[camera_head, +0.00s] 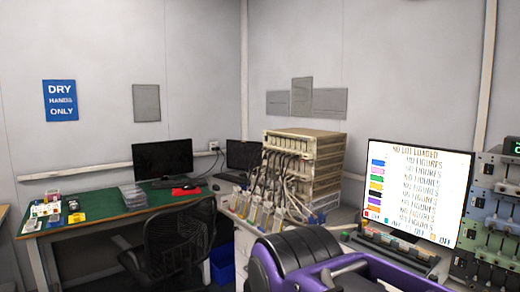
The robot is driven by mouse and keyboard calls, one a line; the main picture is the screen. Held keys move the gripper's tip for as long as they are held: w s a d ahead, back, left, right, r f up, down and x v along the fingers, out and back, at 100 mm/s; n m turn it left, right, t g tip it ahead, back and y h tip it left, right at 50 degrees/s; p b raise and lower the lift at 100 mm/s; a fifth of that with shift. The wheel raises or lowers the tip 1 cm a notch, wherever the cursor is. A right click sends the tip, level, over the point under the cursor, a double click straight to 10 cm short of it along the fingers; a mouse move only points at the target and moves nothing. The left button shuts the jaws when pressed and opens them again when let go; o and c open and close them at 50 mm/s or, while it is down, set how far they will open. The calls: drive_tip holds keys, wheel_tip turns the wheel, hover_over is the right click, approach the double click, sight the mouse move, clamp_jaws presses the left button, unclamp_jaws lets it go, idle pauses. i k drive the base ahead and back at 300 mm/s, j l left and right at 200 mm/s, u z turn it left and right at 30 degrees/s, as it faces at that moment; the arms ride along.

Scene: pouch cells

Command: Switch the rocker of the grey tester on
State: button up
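Testers stand stacked at the right edge, partly cut off by the frame. The upper one (484,170) looks grey, with dark knobs or switches on its front. Units below it look bluish and greenish. I cannot make out which switch is the rocker or how it is set. My gripper is not in view.
A lit monitor (416,190) with coloured rows stands left of the testers. A beige rack (318,160) with many cables is at the centre. A green-topped desk (100,207) and a black chair (178,240) are at left. A purple and black shape, perhaps my arm, blocks the bottom middle.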

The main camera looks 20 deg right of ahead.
sight(489, 168)
drive_tip(key=z, duration=1.35)
drive_tip(key=l+z, duration=0.5)
drive_tip(key=z, duration=0.2)
drive_tip(key=i+l, duration=0.15)
drive_tip(key=l, duration=0.25)
drive_tip(key=i+l, duration=0.15)
drive_tip(key=l, duration=0.25)
drive_tip(key=i+l, duration=0.1)
drive_tip(key=l, duration=0.3)
drive_tip(key=j+z, duration=0.1)
drive_tip(key=j, duration=0.3)
drive_tip(key=k+j+z, duration=0.15)
drive_tip(key=j, duration=0.25)
drive_tip(key=k+j+z, duration=0.1)
drive_tip(key=j, duration=0.25)
drive_tip(key=k+j+z, duration=0.15)
drive_tip(key=j, duration=0.25)
drive_tip(key=k+j+z, duration=0.1)
drive_tip(key=j, duration=0.25)
drive_tip(key=k+j+z, duration=0.15)
drive_tip(key=j, duration=0.2)
drive_tip(key=j+z, duration=0.25)
drive_tip(key=j, duration=0.4)
drive_tip(key=k+l, duration=0.05)
